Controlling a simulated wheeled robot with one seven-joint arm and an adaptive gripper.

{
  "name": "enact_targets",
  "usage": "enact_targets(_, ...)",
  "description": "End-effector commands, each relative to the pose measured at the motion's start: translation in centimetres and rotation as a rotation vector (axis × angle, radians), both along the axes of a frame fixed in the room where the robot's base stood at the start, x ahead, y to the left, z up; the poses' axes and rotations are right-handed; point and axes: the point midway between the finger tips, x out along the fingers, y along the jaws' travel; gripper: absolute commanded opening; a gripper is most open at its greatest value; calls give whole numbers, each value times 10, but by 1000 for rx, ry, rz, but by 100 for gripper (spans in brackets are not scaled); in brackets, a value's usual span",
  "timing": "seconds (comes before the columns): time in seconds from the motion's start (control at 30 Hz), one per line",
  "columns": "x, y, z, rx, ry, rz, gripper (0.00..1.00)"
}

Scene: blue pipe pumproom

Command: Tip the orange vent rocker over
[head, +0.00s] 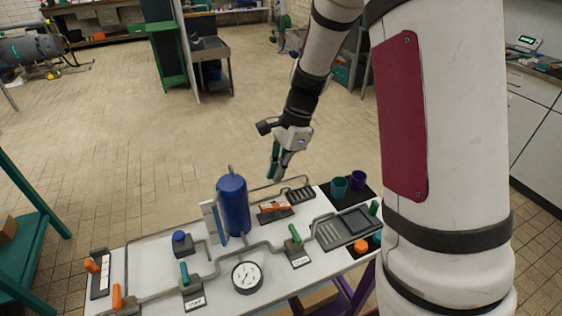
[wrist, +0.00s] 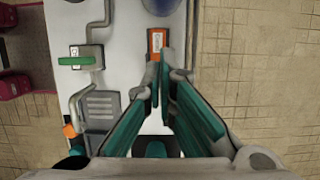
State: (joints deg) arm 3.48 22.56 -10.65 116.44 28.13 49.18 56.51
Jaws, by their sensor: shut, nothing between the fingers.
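The orange vent rocker (head: 273,207) sits on a dark base near the back of the white bench, just right of the blue tank (head: 233,206). In the wrist view the orange rocker (wrist: 157,40) shows beyond my fingertips, with a pale label on its top. My gripper (head: 273,177) hangs above and behind the rocker, pointing down, apart from it. In the wrist view my gripper (wrist: 165,62) has its green-padded fingers closed together at the tips with nothing between them. The fingers hide part of the rocker's near end.
A green-handled valve (head: 295,235) and a gauge (head: 246,276) stand in front of the rocker. A dark grate (head: 300,194) lies to its right, with a grey tray (head: 345,230) and a green cup (head: 339,187) farther right. Pipes run across the bench. Open floor lies behind.

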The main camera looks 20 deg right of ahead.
Motion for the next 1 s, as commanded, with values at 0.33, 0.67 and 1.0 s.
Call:
enact_targets(0.33,-1,19,-61,-1,2,1,0)
enact_targets(0.67,0,25,-81,-2,-1,1,0)
enact_targets(1.0,0,25,-81,-4,-1,1,0)
